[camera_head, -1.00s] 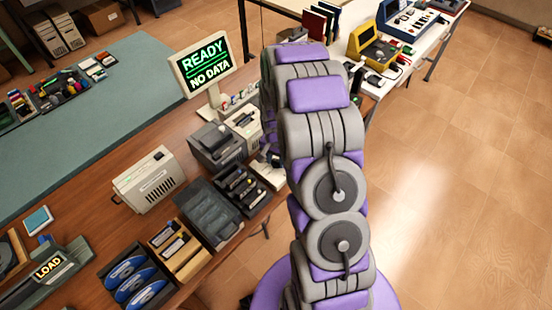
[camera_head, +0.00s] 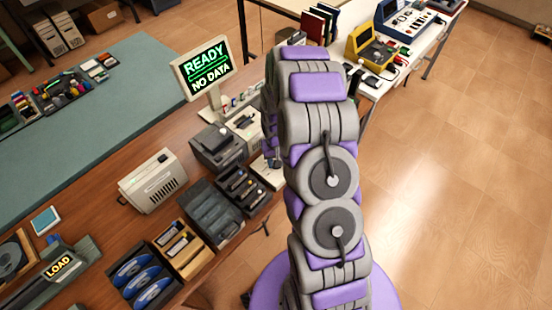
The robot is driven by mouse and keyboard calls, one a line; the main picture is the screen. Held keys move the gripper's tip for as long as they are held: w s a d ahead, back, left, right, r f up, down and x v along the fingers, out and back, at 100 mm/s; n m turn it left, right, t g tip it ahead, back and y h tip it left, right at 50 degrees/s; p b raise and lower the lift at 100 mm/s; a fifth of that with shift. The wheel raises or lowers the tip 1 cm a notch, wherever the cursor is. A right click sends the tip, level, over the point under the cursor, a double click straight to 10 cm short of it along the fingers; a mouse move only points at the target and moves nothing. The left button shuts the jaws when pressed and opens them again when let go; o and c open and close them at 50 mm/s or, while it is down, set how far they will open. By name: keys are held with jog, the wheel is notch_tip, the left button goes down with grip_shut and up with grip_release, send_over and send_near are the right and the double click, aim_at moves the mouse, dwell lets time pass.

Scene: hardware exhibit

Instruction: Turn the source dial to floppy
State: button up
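A monitor (camera_head: 203,70) on the wooden bench reads "READY" and "NO DATA" in green. Below and right of it stands a beige unit (camera_head: 245,124), partly behind my arm. I cannot make out the source dial or its setting; it may be hidden behind my arm. My arm rises through the middle of the picture and bends down on its far side. A small purple and grey part of its far end shows at my gripper (camera_head: 271,150), beside the beige unit. Its fingers are too hidden and small to tell whether they are open, or whether they touch anything.
Grey drives (camera_head: 217,147), dark trays (camera_head: 211,213), a wooden cartridge tray (camera_head: 181,249) and a tray of blue discs (camera_head: 140,278) crowd the bench's near edge. A beige box (camera_head: 153,181) stands behind them. A white table (camera_head: 400,72) holds a yellow device (camera_head: 377,45). The right floor is clear.

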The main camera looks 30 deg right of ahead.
jog(key=shift+n, duration=0.5)
jog(key=o, duration=1)
jog(key=shift+o, duration=0.2)
jog(key=shift+r, duration=0.1)
notch_tip(320, 180, up, 17)
jog(key=p, duration=0.2)
jog(key=shift+r, duration=0.15)
